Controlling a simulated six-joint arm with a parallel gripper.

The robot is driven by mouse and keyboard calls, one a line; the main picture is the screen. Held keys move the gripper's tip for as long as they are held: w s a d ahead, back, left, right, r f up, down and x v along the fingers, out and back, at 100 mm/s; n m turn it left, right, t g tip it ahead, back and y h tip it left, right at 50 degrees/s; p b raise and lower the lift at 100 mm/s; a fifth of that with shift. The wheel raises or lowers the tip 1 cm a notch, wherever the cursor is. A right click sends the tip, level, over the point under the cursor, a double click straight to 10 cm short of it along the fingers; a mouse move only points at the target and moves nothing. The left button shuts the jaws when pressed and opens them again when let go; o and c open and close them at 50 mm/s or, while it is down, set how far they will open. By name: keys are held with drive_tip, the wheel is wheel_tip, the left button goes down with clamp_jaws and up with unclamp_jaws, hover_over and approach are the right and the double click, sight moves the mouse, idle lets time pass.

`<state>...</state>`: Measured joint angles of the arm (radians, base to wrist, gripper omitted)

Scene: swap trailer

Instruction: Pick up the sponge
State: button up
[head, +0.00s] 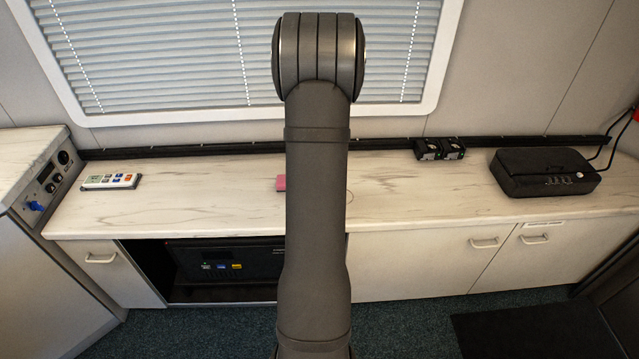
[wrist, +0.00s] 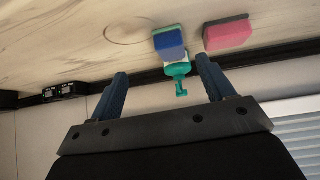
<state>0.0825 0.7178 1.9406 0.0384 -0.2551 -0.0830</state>
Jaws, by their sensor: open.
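A pink block with a dark face, like a sponge (wrist: 228,34), lies on the counter at the upper right of the wrist view. Its pink edge (head: 281,183) shows left of my arm in the head view. A blue block with a green layer, also sponge-like (wrist: 169,41), is left of it in the wrist view. My gripper (wrist: 162,66) is open with nothing between its fingers. Both blocks lie beyond the fingertips, the pink one beyond the right finger. In the head view my arm hides the gripper and the blue block.
A teal-topped pump bottle (wrist: 177,72) stands beside the blue block. Counter between remote and pink block is clear.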

drive_tip(key=w+r+g, duration=0.4)
drive_tip(key=r, duration=0.4)
drive_tip(key=shift+y, duration=0.4)
drive_tip(key=x, duration=1.2)
drive_tip(key=shift+a+x, duration=0.2)
drive_tip(key=shift+x, duration=2.6)
drive_tip(key=shift+w, duration=0.15)
drive_tip(key=shift+r, duration=0.1)
drive_tip(key=c, duration=1.1)
drive_tip(key=shift+c, duration=0.2)
